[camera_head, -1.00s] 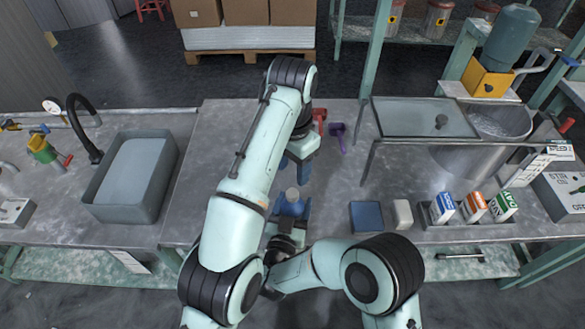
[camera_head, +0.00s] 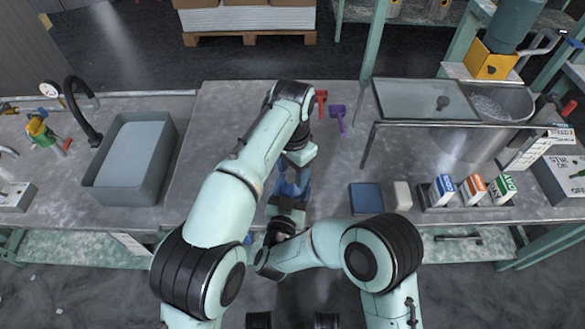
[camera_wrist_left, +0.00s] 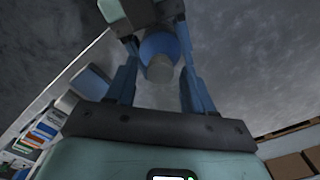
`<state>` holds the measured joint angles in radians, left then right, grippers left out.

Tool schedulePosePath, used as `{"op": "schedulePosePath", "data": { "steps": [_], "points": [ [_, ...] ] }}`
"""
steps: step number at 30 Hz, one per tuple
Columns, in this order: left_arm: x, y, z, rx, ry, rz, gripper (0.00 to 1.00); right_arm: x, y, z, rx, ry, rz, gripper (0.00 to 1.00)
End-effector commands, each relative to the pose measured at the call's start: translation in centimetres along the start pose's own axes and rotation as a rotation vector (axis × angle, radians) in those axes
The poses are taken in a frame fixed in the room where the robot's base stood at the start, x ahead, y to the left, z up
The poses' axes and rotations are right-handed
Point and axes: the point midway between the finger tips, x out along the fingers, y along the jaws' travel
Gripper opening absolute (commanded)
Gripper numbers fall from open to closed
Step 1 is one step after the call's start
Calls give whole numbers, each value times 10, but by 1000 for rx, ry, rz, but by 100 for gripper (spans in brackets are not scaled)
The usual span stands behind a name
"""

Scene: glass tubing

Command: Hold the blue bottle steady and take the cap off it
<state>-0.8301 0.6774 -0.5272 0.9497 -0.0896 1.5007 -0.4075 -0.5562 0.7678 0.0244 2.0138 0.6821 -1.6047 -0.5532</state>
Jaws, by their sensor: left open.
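The blue bottle (camera_head: 291,188) stands upright on the metal table, mostly covered by my grippers in the head view. In the left wrist view the bottle (camera_wrist_left: 160,44) shows end-on, with its pale grey cap (camera_wrist_left: 160,68) facing the camera. My left gripper (camera_head: 293,176) points down over the bottle. Its blue fingers are open, one on each side of the cap, with gaps between. My right gripper (camera_head: 286,203) reaches in from the front, low down, with its fingers around the bottle body; their contact is partly hidden. The cap is on the bottle.
A red tool (camera_head: 321,101) and a purple tool (camera_head: 338,113) lie behind my left wrist. A blue box (camera_head: 366,198) and a white block (camera_head: 402,195) are to the right. A grey basin (camera_head: 166,170) is left. A glass-topped stand (camera_head: 420,100) is back right.

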Motion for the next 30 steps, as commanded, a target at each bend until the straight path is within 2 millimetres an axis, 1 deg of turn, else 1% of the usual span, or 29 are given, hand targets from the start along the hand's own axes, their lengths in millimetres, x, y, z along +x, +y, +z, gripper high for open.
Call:
{"op": "schedulePosePath", "data": {
  "steps": [5,6,8,9,10,11,18,21,23,26,30],
  "points": [
    [0,0,0,0,0,0,53,0,0,0,-1,-1,0,0],
    [0,0,0,0,0,0,50,0,0,0,-1,-1,0,0],
    [0,0,0,0,0,0,30,0,0,0,-1,-1,0,0],
    [0,0,0,0,0,0,17,0,0,0,-1,-1,0,0],
    [0,0,0,0,0,0,7,0,0,0,-1,-1,0,0],
    [0,0,0,0,0,0,0,0,0,0,-1,-1,0,0],
    [0,0,0,-2,-1,1,0,0,0,0,-1,-1,0,0],
    [0,0,0,-53,-1,1,0,0,0,0,-1,-1,0,0],
    [0,0,0,-130,-1,1,0,0,0,0,-1,-1,0,0],
    [0,1,0,-327,-1,2,0,0,0,0,-1,-1,0,0],
    [0,1,0,-645,-2,2,0,0,0,0,-1,-1,0,0]
  ]
}}
